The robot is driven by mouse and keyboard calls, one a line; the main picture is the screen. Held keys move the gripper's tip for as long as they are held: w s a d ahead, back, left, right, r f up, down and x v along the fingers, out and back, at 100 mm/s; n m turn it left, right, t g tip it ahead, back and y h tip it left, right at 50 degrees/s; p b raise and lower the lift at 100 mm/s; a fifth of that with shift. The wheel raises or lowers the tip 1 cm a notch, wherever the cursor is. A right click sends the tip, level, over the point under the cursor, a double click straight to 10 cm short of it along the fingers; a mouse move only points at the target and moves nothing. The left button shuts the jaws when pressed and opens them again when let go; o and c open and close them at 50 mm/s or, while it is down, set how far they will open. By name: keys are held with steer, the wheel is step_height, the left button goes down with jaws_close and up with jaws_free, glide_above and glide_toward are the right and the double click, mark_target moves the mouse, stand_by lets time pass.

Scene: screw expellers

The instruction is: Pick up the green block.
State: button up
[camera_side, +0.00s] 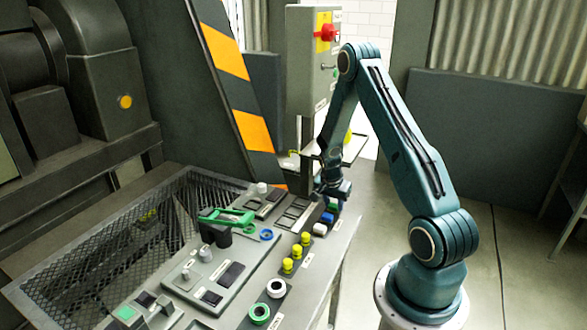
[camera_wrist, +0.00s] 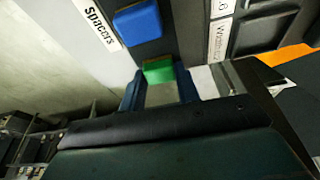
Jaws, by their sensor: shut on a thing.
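The green block (camera_wrist: 158,72) is between the two fingers of my gripper (camera_wrist: 159,88) in the wrist view. My gripper is shut on it. Only the block's end shows past the fingers; the rest is hidden. In the side view my gripper (camera_side: 332,190) points down at the right end of the panel, and the green block (camera_side: 334,207) shows small below it. I cannot tell whether the block touches the panel.
A blue block (camera_wrist: 138,22) sits beside the green one, near the "Spacers" label (camera_wrist: 97,22). A white block (camera_side: 320,228) is nearer the front in the side view. Several yellow pieces (camera_side: 297,252) stand further along the panel.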

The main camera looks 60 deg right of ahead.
mark_target(333, 205)
steer(key=shift+r, duration=0.15)
step_height(333, 205, up, 20)
stand_by(0.9)
stand_by(0.5)
steer(key=w+a+f, duration=0.3)
steer(key=w+a, duration=0.1)
steer(key=w, duration=0.4)
steer(key=w+a+f, duration=0.4)
steer(key=w, duration=0.4)
steer(key=w+a+f, duration=0.4)
steer(key=w, duration=0.4)
steer(key=shift+f+n, duration=0.25)
steer(key=shift+n, duration=0.05)
steer(key=shift+f, duration=0.1)
steer(key=shift+f, duration=2.25)
steer(key=shift+f, duration=0.85)
